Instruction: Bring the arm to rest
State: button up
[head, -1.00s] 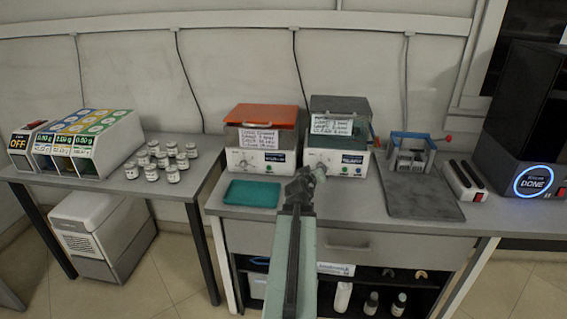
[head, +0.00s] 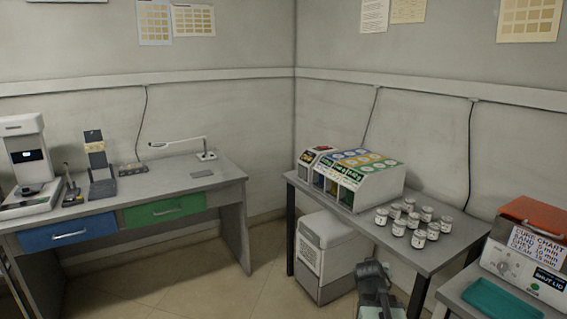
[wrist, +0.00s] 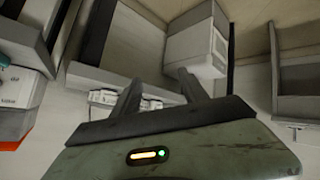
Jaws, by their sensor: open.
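My gripper (wrist: 162,92) shows in the wrist view with its two dark fingers spread apart and nothing between them. In the head view my arm shows only at the bottom, right of centre, with my gripper (head: 372,272) in front of the side table, over the floor. The gap between the fingers is too small to make out in the head view.
A side table (head: 455,258) holds several small white-lidded jars (head: 410,220) and a dispenser with coloured labels (head: 350,178). A white bin (head: 325,255) stands below. A desk (head: 190,178) with drawers is at left. The floor (head: 200,290) between is clear.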

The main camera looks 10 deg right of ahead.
jog(key=s+a+f+n+g+y, duration=0.1)
jog(key=a+f+y, duration=0.15)
jog(key=a, duration=0.65)
jog(key=s+a+f+n+g+y, duration=0.1)
jog(key=a+f+g, duration=0.15)
jog(key=a, duration=0.75)
jog(key=s+a+f+g+y, duration=0.4)
jog(key=s+a, duration=0.3)
jog(key=s, duration=0.5)
notch_tip(320, 180, up, 14)
jog(key=g+h+p, duration=0.1)
jog(key=p, duration=1.3)
jog(key=shift+r, duration=0.15)
jog(key=shift+h, duration=0.25)
jog(key=c, duration=0.3)
jog(key=shift+d, duration=0.1)
jog(key=shift+c, duration=0.2)
